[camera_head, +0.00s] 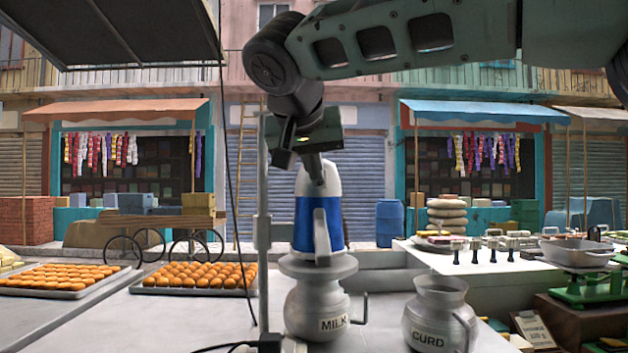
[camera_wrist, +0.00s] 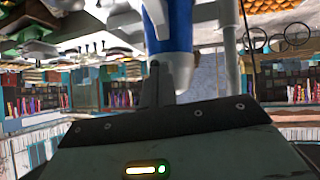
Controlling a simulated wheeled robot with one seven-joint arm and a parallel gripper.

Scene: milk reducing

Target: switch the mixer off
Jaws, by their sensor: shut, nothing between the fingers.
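The mixer (camera_head: 304,218) has a blue body and a white top. It stands upright over the mouth of the grey metal pot marked MILK (camera_head: 310,308). The mixer also shows upside down in the wrist view (camera_wrist: 181,30). My gripper (camera_head: 318,183) is shut and empty, pointing down in front of the mixer's white upper part. In the wrist view its fingertips (camera_wrist: 155,66) overlap the mixer; I cannot tell if they touch it. No switch can be made out, and my fingers cover part of the mixer's upper body.
A grey stand pole (camera_head: 263,200) rises left of the mixer, with a black cable beside it. The CURD pot (camera_head: 440,312) stands close on the right. Trays of orange sweets (camera_head: 196,278) lie left. A scale (camera_head: 585,285) stands far right.

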